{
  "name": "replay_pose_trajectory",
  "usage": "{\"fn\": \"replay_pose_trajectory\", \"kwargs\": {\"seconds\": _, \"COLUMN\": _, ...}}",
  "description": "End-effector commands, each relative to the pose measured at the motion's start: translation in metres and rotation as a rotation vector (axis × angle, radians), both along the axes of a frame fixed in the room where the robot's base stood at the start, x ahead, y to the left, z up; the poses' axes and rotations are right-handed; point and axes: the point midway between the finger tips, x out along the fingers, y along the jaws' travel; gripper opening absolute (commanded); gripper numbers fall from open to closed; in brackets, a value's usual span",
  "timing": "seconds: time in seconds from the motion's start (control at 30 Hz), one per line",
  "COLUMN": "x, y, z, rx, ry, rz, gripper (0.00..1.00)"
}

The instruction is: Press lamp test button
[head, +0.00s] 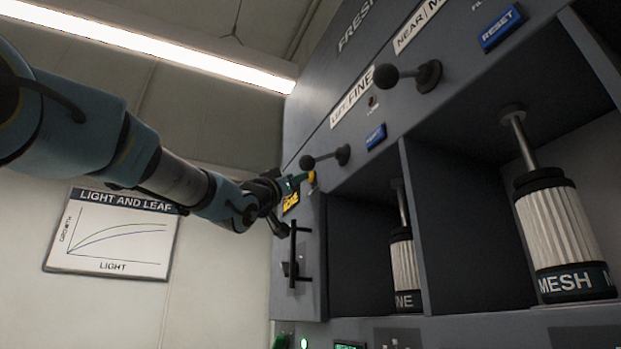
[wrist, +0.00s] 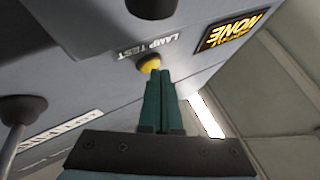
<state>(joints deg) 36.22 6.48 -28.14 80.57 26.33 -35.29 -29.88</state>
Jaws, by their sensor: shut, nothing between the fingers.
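The lamp test button is a small round yellow button (wrist: 149,64) beside a "LAMP TEST" label (wrist: 150,47) on the grey panel in the wrist view. It also shows as a yellow spot in the head view (head: 311,177). My gripper (wrist: 159,74) is shut and empty, its two green fingers side by side. Its tips overlap the button's lower edge in the wrist view, at or very near it; I cannot tell whether they press it. In the head view my gripper (head: 301,180) reaches the panel from the left.
Black ball-ended levers (head: 325,159) (head: 408,76) stick out of the panel. Blue reset buttons (head: 502,27) (head: 375,136) and a black vertical handle (head: 293,254) are also there. Open bays hold ribbed cylinders (head: 558,228).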

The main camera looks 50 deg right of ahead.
Motion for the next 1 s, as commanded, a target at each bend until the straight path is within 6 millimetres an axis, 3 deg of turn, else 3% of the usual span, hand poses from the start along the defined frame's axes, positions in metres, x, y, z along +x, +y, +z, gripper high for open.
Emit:
{"fn": "replay_pose_trajectory", "kwargs": {"seconds": 0.7, "x": -0.0019, "y": -0.0050, "z": 0.0001, "rx": 0.000, "ry": 0.000, "rz": 0.000, "gripper": 0.00}}
{"fn": "replay_pose_trajectory", "kwargs": {"seconds": 1.0, "x": 0.0014, "y": 0.0044, "z": -0.0008, "rx": -0.001, "ry": 0.000, "rz": 0.001, "gripper": 0.00}}
